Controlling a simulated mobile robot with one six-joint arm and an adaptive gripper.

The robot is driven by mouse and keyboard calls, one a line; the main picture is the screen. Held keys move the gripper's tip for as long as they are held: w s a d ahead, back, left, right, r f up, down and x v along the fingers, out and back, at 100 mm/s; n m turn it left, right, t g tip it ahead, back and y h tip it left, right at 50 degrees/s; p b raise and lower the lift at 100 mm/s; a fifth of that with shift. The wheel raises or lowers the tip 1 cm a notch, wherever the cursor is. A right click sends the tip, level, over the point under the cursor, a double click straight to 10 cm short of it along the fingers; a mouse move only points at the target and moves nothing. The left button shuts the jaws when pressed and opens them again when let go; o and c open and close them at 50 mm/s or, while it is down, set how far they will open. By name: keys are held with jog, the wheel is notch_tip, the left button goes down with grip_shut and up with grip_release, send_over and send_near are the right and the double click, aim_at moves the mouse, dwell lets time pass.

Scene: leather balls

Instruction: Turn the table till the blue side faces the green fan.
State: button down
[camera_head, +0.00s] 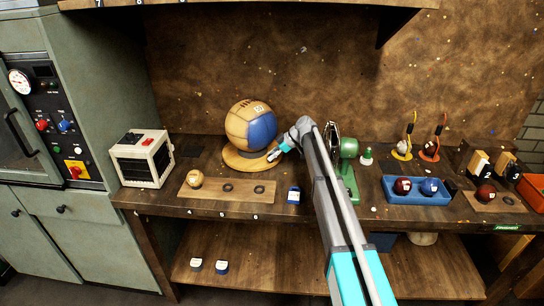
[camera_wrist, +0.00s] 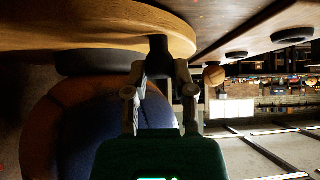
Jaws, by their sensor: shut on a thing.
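The round wooden turntable (camera_head: 240,163) stands on the bench left of centre, with a large tan and blue leather ball on it. The ball's blue side (camera_head: 263,129) faces front right in the head view; its tan part (camera_head: 238,118) faces left. The green fan (camera_head: 347,150) stands to the right, partly behind my arm. My gripper (camera_head: 274,154) is at the turntable's right front edge. In the wrist view my gripper (camera_wrist: 160,72) is shut on a dark knob (camera_wrist: 158,50) at the rim of the turntable (camera_wrist: 90,28). The blue side (camera_wrist: 95,135) is close beside it.
A wooden board (camera_head: 215,189) with a small tan ball (camera_head: 195,178) lies in front of the turntable. A cream box (camera_head: 142,158) stands left. A blue and white block (camera_head: 294,195) is near the front edge.

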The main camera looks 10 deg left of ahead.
jog(key=shift+c, duration=2.3)
grip_release()
